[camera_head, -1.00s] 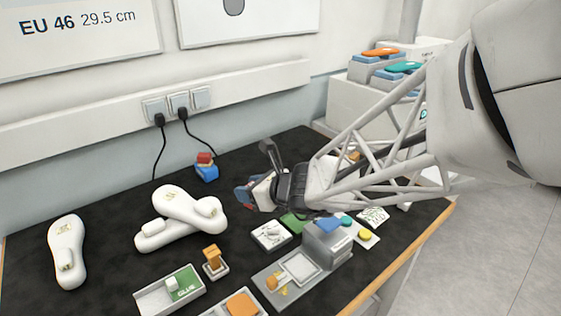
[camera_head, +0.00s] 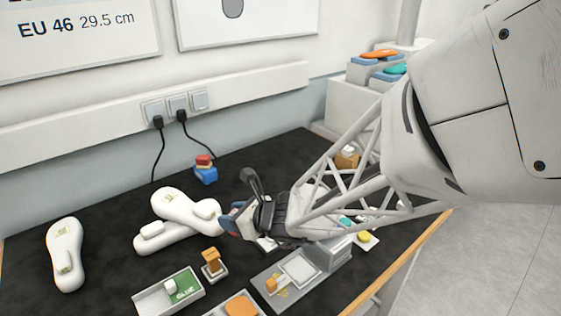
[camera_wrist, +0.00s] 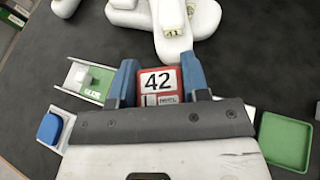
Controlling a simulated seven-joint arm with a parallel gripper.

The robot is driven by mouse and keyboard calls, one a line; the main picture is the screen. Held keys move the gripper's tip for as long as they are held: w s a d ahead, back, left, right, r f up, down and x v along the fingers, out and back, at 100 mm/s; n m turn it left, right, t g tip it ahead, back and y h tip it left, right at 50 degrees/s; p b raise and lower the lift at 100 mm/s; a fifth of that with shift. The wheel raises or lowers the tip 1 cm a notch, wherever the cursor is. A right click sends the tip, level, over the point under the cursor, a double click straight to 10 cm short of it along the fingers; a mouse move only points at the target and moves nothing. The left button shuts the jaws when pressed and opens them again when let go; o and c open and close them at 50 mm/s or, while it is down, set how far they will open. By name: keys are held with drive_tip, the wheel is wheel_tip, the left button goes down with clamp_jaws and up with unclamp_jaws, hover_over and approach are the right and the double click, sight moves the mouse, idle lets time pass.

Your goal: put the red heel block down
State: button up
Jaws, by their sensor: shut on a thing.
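The red heel block (camera_wrist: 157,72) shows in the wrist view with a white label reading 42 on its top. My gripper (camera_wrist: 159,88) is shut on it, with one blue finger on each side. In the head view my gripper (camera_head: 230,222) is over the dark table, just right of the crossed white lasts (camera_head: 180,208). There the block is mostly hidden by the fingers, and I cannot tell whether it touches the table.
A grey device (camera_head: 300,268) is at front right. A red-and-blue stack (camera_head: 205,170) stands at the back. A green tray (camera_wrist: 285,141) lies right of my gripper.

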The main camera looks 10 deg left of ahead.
drive_tip(key=shift+f, duration=3.1)
drive_tip(key=shift+f, duration=1.9)
drive_tip(key=o, duration=1)
drive_tip(key=shift+f, duration=0.1)
drive_tip(key=shift+c, duration=0.2)
drive_tip(key=shift+v, duration=6.05)
